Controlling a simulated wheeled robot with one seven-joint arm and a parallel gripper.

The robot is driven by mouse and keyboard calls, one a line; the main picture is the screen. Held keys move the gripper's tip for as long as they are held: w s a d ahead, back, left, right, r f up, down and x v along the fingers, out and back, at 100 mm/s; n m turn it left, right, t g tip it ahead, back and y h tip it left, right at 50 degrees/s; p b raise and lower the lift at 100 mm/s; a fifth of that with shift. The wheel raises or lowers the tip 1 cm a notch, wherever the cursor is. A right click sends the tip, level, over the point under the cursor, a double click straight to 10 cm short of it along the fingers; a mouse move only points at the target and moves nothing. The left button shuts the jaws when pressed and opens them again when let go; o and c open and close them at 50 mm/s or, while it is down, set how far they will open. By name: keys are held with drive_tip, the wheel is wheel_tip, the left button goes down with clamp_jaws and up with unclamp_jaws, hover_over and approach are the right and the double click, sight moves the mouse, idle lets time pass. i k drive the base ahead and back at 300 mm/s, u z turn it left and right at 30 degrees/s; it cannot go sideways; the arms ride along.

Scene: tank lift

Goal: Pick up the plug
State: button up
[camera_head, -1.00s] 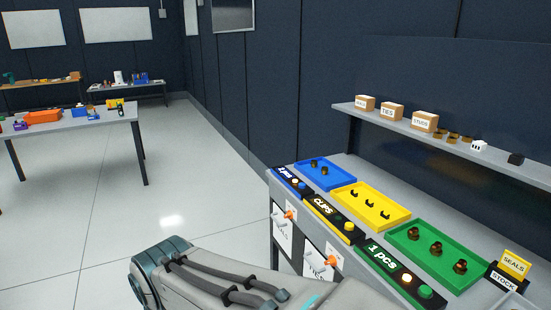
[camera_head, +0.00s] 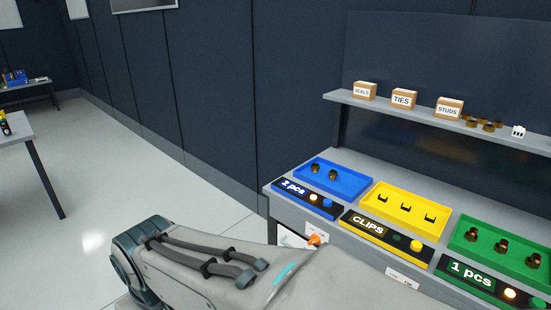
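No part is labelled as a plug, and I cannot tell which piece it is. The blue tray (camera_head: 352,175) holds two small dark brown round pieces (camera_head: 316,169). The green tray (camera_head: 468,230) holds three similar brown pieces (camera_head: 501,246). The yellow tray (camera_head: 379,213) between them holds three small dark clips (camera_head: 406,208). My gripper is out of view; only a grey link of my arm shows at the bottom, in front of the bench.
The shelf (camera_head: 385,109) above the trays carries boxes marked SEALS (camera_head: 365,91), TIES (camera_head: 403,99) and STUDS (camera_head: 449,107), several brass-coloured rings (camera_head: 482,124) and a white block (camera_head: 519,131). Another table (camera_head: 12,128) stands at the far left. The floor between is clear.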

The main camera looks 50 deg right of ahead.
sight(315, 166)
drive_tip(key=z, duration=0.55)
drive_tip(key=i, duration=1.2)
drive_tip(key=z, duration=1.85)
drive_tip(key=i, duration=0.75)
drive_tip(key=z, duration=0.75)
